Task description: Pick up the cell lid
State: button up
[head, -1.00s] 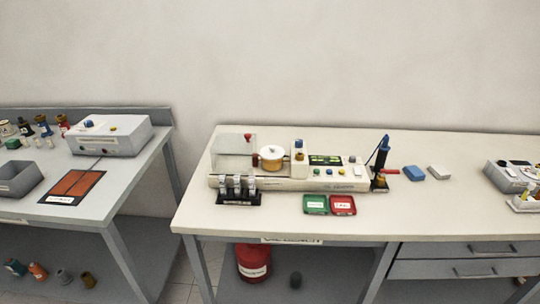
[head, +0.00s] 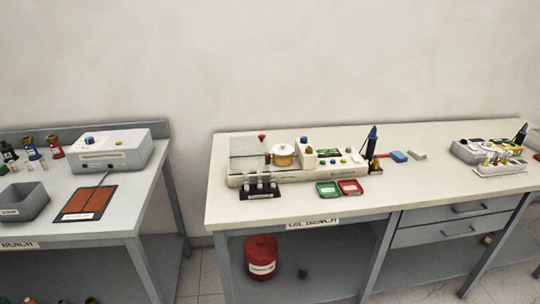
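On the oil bench (head: 440,147) stands a long cream tester (head: 310,175). A round amber cell (head: 283,160) sits on it, with a pale disc on top that looks like the cell lid (head: 283,149). Left of the cell is a grey box-like cover (head: 248,146) with a red knob (head: 262,137). A small dark brown item stands between the cover and the cell. My gripper is not in view.
A rack of vials (head: 260,187) stands in front of the tester. Green (head: 328,189) and red (head: 350,187) trays lie to its right. A dark upright tool (head: 372,143) stands at the tester's right end. The bench's front strip is mostly clear.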

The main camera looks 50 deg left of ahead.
aim_at(282, 150)
jog(key=z, duration=0.05)
jog(key=k, duration=1.1)
jog(key=u, duration=2.25)
jog(key=i, duration=0.45)
